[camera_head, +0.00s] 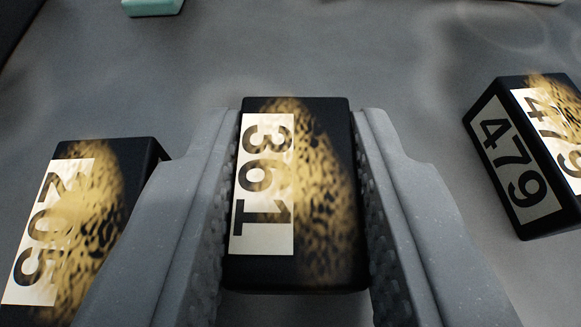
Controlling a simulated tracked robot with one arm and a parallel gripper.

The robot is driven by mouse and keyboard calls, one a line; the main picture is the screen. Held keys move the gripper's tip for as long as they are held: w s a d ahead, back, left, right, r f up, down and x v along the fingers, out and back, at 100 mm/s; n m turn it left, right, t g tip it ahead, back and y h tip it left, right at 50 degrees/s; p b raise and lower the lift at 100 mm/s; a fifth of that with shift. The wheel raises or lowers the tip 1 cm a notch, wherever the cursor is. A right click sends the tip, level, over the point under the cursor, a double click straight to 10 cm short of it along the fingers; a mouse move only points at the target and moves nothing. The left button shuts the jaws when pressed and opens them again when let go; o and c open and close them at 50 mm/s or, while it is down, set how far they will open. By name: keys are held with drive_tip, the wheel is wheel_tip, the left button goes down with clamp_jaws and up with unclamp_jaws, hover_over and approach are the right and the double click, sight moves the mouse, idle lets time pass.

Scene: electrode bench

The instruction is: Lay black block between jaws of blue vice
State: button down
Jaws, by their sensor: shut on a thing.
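A black block labelled 361 (328,258) is in the middle of the view, with a pale label and a gold speckled patch on its top. My gripper (300,185) is shut on this block, one grey finger against each long side. I cannot tell whether the block touches the grey surface below it. No blue vice can be made out in this view.
A black block labelled 205 (110,205) lies close to the left finger, partly behind it. A black block labelled 479 (518,165) stands at the right. A teal object (152,6) is cut off at the top edge. The grey surface (310,50) ahead is clear.

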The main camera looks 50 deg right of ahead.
drive_tip(key=c, duration=1.1)
unclamp_jaws()
drive_tip(key=shift+f, duration=0.1)
drive_tip(key=shift+f+b, duration=0.1)
drive_tip(key=shift+b, duration=0.55)
drive_tip(key=v, duration=0.4)
drive_tip(key=p+v, duration=0.1)
drive_tip(key=v, duration=0.4)
drive_tip(key=p+v, duration=0.1)
drive_tip(key=v, duration=0.4)
drive_tip(key=shift+d+r, duration=0.2)
drive_tip(key=shift+r, duration=0.05)
